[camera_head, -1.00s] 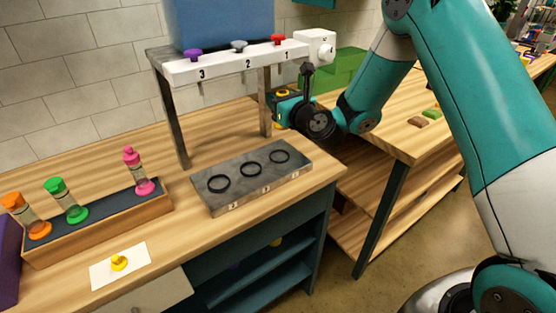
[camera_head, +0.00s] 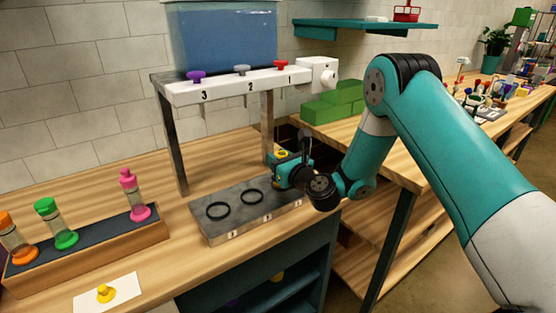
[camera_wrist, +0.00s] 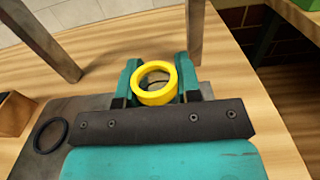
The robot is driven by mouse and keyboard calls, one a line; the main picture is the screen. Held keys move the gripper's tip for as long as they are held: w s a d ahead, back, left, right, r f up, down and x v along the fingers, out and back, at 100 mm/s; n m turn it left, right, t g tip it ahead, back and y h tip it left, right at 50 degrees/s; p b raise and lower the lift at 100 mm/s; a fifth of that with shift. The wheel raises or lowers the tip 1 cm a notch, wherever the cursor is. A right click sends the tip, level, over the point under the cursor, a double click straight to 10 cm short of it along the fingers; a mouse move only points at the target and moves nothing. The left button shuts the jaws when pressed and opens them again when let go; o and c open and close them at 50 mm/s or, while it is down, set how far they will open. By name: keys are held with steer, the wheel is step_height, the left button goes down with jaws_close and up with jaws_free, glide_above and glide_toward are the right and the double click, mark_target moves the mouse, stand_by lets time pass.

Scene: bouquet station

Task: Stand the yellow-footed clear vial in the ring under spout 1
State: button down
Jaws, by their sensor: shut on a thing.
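My gripper (camera_head: 284,164) is shut on the yellow-footed clear vial at the right end of the grey ring block (camera_head: 236,221), below spout 1. In the wrist view the vial (camera_wrist: 154,97) shows as an open yellow band between the two teal fingers, with a dark curve visible through it. A little of its yellow (camera_head: 282,154) shows above the gripper in the head view. The ring under spout 1 is hidden behind my gripper, so I cannot tell whether the vial's foot is inside it. The two other rings (camera_head: 218,211) are empty.
The dispenser's post (camera_head: 268,128) stands close behind the gripper, and its white spout bar (camera_head: 226,87) is above. A wooden rack (camera_head: 95,236) with orange, green and pink vials is left. A yellow stopper (camera_head: 105,293) lies on a white card (camera_head: 126,288).

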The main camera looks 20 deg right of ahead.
steer(key=shift+f, duration=0.15)
steer(key=c, duration=0.8)
jaws_free()
